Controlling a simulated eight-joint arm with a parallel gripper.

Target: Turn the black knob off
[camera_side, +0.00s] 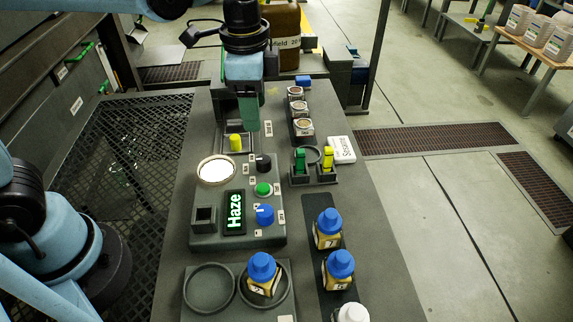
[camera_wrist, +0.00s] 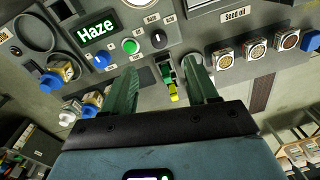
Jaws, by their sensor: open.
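The black knob (camera_side: 263,161) sits on the grey control panel (camera_side: 213,240), above the green button (camera_side: 263,189) in the side view. In the wrist view the black knob (camera_wrist: 159,40) shows near the top centre, beyond my fingertips. My gripper (camera_side: 249,127) has green fingers pointing down and hangs above the far end of the panel, apart from the knob. In the wrist view my gripper (camera_wrist: 164,64) has its two fingers spread with nothing held between them.
A lit display (camera_side: 234,212) reads "Haze", beside a blue knob (camera_side: 265,215). Blue-capped bottles (camera_side: 328,229) stand at the near side, and round sample tins (camera_side: 302,127) line the far right. A yellow piece (camera_side: 235,142) stands near my gripper.

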